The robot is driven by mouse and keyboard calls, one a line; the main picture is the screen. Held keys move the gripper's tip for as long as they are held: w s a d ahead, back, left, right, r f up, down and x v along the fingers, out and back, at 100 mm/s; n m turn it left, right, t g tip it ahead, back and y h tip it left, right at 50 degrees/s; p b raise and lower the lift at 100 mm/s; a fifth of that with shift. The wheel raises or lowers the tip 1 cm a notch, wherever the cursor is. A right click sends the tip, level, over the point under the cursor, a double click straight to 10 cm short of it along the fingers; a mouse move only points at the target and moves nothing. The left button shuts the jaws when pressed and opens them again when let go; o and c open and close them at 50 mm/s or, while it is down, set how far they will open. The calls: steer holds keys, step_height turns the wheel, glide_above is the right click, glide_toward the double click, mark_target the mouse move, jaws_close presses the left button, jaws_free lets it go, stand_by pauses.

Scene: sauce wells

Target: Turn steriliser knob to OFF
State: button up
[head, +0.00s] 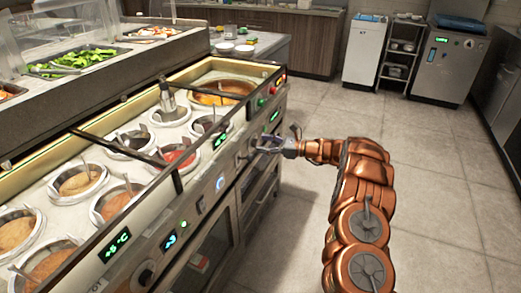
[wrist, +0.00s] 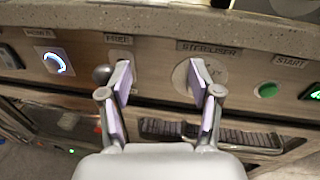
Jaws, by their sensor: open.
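The STERILISER label (wrist: 208,47) is on the panel in the wrist view. Below it is a pale round knob plate (wrist: 182,78), partly hidden by my right finger; its handle and setting cannot be made out. My gripper (wrist: 163,82) is open in front of the panel. Its right finger overlaps the steriliser knob and its left finger is near a dark ball knob (wrist: 102,74) under the FREE label. Nothing shows between the fingers, and contact cannot be told. In the head view my gripper (head: 278,147) is at the counter's front panel and covers the knob area.
A blue-lit ring button (wrist: 50,61) is left of the knobs and a green START button (wrist: 267,90) is right. Oven-like doors and a vent (wrist: 180,130) lie below. Sauce wells (head: 83,180) fill the counter top. The tiled floor (head: 430,170) is open to the right.

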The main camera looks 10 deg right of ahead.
mark_target(258, 144)
steer(key=w+d+f+m+t+b, duration=0.1)
steer(key=w+d+f+m+t, duration=0.15)
steer(key=d+f, duration=0.35)
steer(key=shift+h, duration=0.4)
steer(key=shift+x, duration=3.9)
steer(key=c, duration=1.1)
steer(key=shift+c, duration=0.2)
